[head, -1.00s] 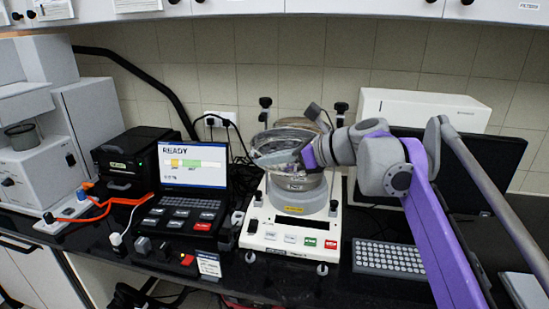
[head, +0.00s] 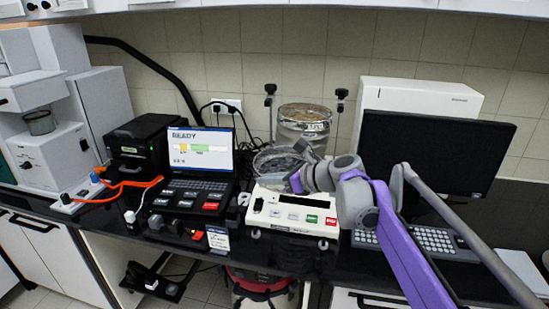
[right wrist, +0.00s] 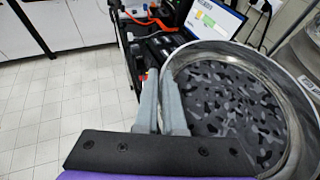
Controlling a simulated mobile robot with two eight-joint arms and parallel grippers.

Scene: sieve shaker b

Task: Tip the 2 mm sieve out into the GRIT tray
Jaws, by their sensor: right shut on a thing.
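My right gripper (head: 298,178) is shut on the rim of a round metal sieve (head: 256,160) and holds it in front of the sieve stack (head: 303,113), over the back of the shaker's panel. In the right wrist view the two grey fingers (right wrist: 163,105) pinch the near rim of the sieve (right wrist: 174,60). Dark and mid-grey chips (right wrist: 235,105) cover its inside. I cannot read a size label on it. No tray marked GRIT can be made out. My left gripper is not in view.
The white shaker base (head: 270,211) has coloured buttons, and two clamp posts stand behind it. A laptop (head: 200,150) reading READY stands to the left. A black monitor (head: 430,150) and keyboard (head: 435,242) are at the right. A red and black object (head: 262,280) stands below the bench.

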